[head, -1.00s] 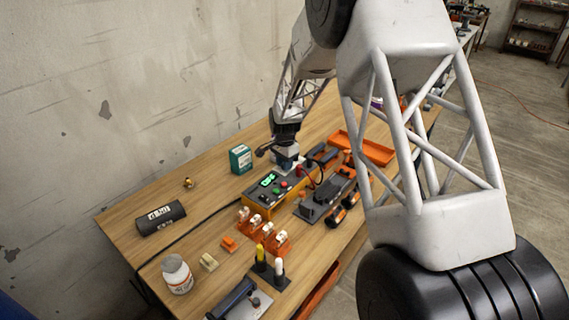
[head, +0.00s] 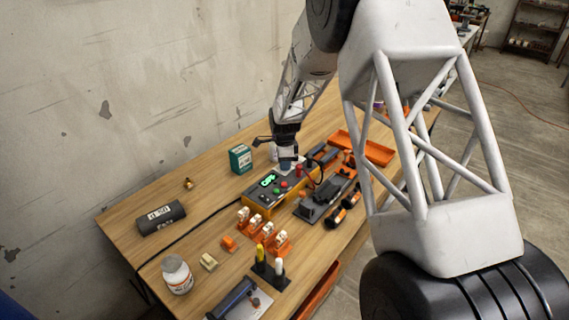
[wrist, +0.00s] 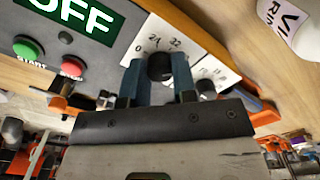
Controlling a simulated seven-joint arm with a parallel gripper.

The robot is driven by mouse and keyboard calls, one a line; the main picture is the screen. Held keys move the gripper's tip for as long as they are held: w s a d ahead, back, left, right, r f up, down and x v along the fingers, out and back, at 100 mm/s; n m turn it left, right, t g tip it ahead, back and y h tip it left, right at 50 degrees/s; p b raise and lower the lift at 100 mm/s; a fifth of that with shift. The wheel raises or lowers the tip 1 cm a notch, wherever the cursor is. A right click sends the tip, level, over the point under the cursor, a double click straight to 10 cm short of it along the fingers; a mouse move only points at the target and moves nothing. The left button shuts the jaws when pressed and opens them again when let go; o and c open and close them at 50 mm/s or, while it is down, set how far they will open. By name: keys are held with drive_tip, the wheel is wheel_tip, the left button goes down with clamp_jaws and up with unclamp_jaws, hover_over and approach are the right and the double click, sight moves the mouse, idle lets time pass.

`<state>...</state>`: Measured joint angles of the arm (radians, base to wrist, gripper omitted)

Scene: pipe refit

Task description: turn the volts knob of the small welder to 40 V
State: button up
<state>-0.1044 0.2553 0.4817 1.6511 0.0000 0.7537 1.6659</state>
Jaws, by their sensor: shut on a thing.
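The small welder (head: 256,203) is a yellow-orange box with a dark panel, lying on the wooden bench. Its green display (wrist: 75,12) reads OFF. Beside the display are a green START button (wrist: 28,47) and a red button (wrist: 73,67). The volts knob (wrist: 160,67) is dark and round, on a white dial plate (wrist: 203,62) with 0, 24 and 32 legible. My gripper (wrist: 160,80) has its two blue fingers shut on the knob, one on each side. The knob's pointer and the rest of the scale are hidden. In the head view my gripper (head: 287,163) is at the welder's far end.
A green box (head: 241,159) stands just left of the welder. Orange clamps (head: 262,232) and a dark tool holder (head: 318,205) lie close by. An orange tray (head: 365,148) is to the right.

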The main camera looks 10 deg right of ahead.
drive_tip(key=shift+r, duration=0.1)
drive_tip(key=o, duration=0.9)
drive_tip(key=shift+r, duration=3.85)
drive_tip(key=shift+s+r, duration=0.1)
